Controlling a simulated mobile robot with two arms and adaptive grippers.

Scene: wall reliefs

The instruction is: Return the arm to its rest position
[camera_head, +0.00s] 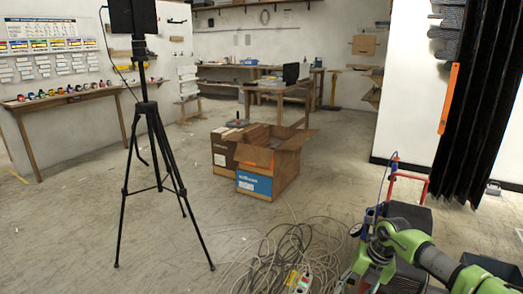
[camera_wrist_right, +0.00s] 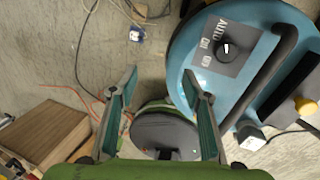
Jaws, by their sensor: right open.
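My right arm (camera_head: 425,255), green and dark grey, comes in from the lower right corner of the head view. It is bent, with its wrist low above the floor clutter. My right gripper (camera_wrist_right: 160,73) shows in the right wrist view with its two fingers spread apart and nothing between them. Past the right finger is a blue round machine (camera_wrist_right: 205,72) with a dial marked AUTO; I cannot tell whether they touch. My left gripper is not in view.
Loose cables (camera_head: 270,250) lie on the floor left of my arm. A black tripod (camera_head: 150,110) and open cardboard boxes (camera_head: 270,170) stand farther off. A red-handled frame (camera_head: 412,178) is behind the arm. A wooden box (camera_wrist_right: 48,132) is at the wrist view's left.

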